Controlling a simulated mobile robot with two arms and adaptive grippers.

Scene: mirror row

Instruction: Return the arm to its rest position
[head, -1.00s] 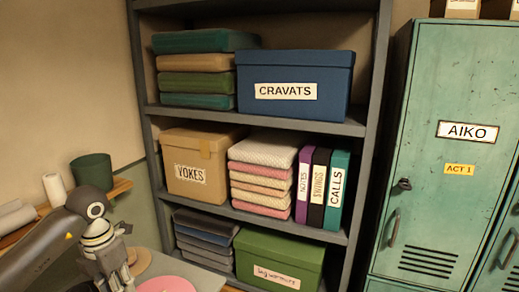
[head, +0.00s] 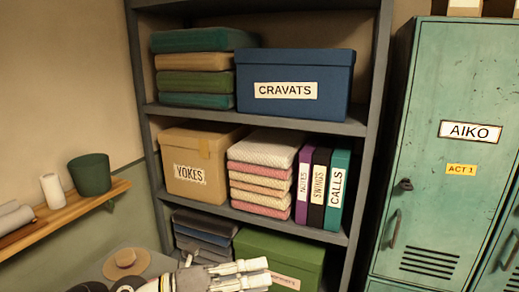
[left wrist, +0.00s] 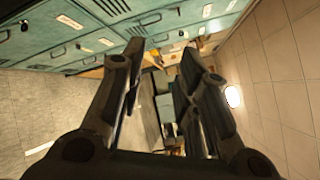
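My left gripper (head: 264,272) is at the bottom of the head view, pointing right, in front of the green box on the lowest shelf. In the left wrist view its two dark fingers (left wrist: 162,52) stand apart with nothing between them. They point toward the teal lockers across the top of that view. My right gripper is in neither view.
A grey shelf unit (head: 372,110) holds a blue CRAVATS box (head: 310,70), a YOKES box (head: 193,190), folded cloths, binders and a green box (head: 290,246). Teal lockers (head: 425,120) stand right. A wooden wall shelf (head: 65,212) is left; a tan hat-like object (head: 126,262) lies below it.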

